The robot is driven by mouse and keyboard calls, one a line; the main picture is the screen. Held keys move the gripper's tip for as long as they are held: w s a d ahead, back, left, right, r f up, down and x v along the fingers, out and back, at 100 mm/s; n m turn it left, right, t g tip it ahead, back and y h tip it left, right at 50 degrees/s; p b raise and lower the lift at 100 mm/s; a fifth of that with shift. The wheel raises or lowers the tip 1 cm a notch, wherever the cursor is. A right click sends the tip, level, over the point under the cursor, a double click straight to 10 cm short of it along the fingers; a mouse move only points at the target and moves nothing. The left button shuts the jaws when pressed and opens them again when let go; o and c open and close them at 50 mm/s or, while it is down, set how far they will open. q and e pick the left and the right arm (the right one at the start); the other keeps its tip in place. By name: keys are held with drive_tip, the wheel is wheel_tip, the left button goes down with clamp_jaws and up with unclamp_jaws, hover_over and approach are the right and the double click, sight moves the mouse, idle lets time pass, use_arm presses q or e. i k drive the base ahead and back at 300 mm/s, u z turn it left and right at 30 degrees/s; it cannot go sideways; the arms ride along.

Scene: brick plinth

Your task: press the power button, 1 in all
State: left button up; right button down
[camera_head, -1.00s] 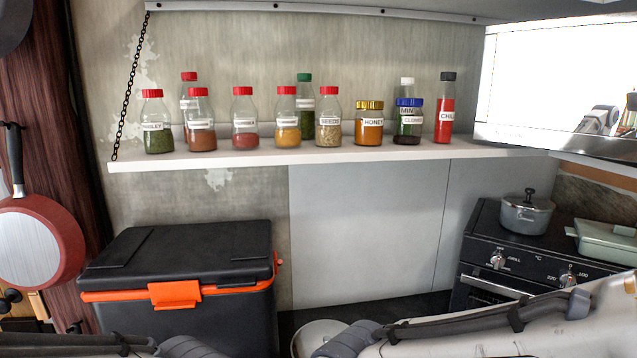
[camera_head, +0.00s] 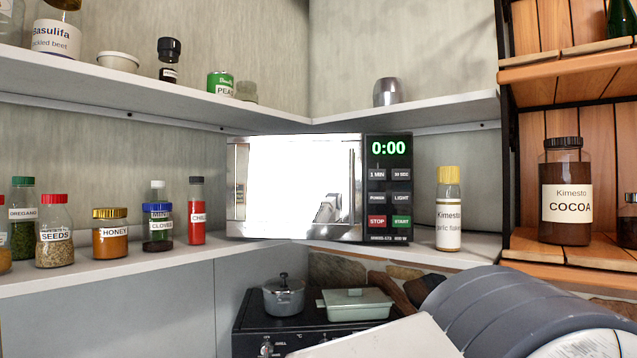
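The microwave (camera_head: 295,190) stands on the lower white shelf in the corner, its door shut and reflecting bright white. Its black control panel at the right shows 0:00 in green digits. A dark button (camera_head: 377,198) in the left column of the middle row seems to be the power button; its small label is hard to read. The LIGHT button is to its right, 1 MIN above it and the red STOP button below it. No gripper of mine shows. One of my arms fills the lower right, well in front of the microwave.
A garlic jar (camera_head: 448,212) stands right of the microwave; a chili bottle (camera_head: 196,212) and several spice jars stand left. The upper shelf (camera_head: 440,108) runs above. A stove (camera_head: 300,322) with a pot (camera_head: 284,297) and a green dish (camera_head: 355,304) is below. A cocoa jar (camera_head: 565,195) is at right.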

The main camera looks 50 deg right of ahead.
sight(374, 198)
drive_tip(key=z, duration=0.45)
drive_tip(key=k, duration=0.55)
drive_tip(key=z, duration=0.9)
drive_tip(key=k, duration=0.75)
drive_tip(key=z, duration=0.15)
drive_tip(key=i, duration=0.7)
drive_tip(key=u, duration=0.05)
